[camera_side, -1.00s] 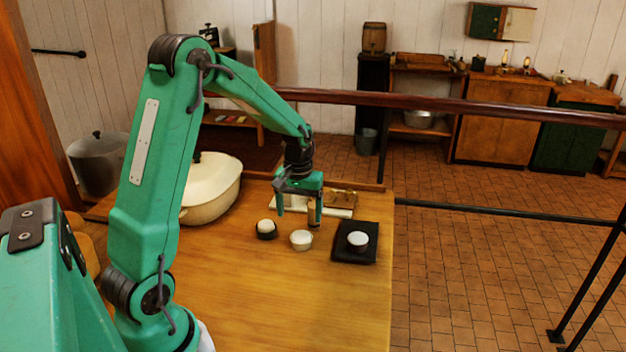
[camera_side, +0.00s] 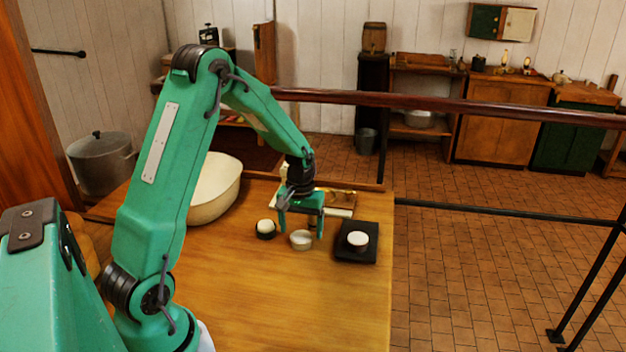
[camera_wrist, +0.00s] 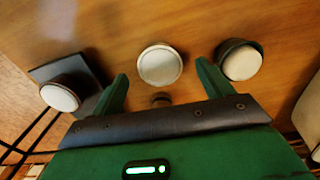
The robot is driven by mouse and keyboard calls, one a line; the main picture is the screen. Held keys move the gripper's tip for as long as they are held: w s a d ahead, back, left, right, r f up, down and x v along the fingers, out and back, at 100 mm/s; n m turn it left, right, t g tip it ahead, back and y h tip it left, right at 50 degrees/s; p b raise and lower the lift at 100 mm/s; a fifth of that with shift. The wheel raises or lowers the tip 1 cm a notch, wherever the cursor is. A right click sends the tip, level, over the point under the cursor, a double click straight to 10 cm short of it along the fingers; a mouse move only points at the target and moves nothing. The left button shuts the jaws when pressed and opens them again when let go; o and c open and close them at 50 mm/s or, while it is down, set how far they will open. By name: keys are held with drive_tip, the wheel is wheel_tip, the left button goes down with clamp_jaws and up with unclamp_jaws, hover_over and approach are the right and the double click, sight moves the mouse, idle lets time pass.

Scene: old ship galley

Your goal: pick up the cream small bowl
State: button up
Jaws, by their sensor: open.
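The cream small bowl (camera_side: 301,241) stands on the wooden table between two dark holders with white tops. In the wrist view the bowl (camera_wrist: 160,66) is a pale round shape, upright, centred just beyond the fingertips. My gripper (camera_side: 301,233) is open and low over the table, with one finger to each side of the bowl in the side view. In the wrist view my gripper (camera_wrist: 162,72) has its green fingers spread, with nothing held between them. I cannot tell whether either finger touches the bowl.
A dark cup with a white top (camera_side: 265,229) stands left of the bowl. Another white-topped piece (camera_side: 358,241) sits on a black square tray (camera_side: 343,257) at right. A large cream pot (camera_side: 215,190) stands behind left. The front table (camera_side: 270,305) is clear.

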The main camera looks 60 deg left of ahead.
drive_tip(key=shift+f, duration=1.2)
drive_tip(key=c, duration=1.1)
drive_tip(key=shift+r, duration=0.2)
drive_tip(key=shift+r, duration=0.55)
drive_tip(key=r, duration=0.3)
drive_tip(key=shift+d+r, duration=0.1)
drive_tip(key=shift+d, duration=0.25)
drive_tip(key=s+d+r, duration=0.1)
drive_tip(key=d+r, duration=0.5)
drive_tip(key=d, duration=0.5)
drive_tip(key=shift+s+r, duration=0.2)
drive_tip(key=shift+s, duration=0.05)
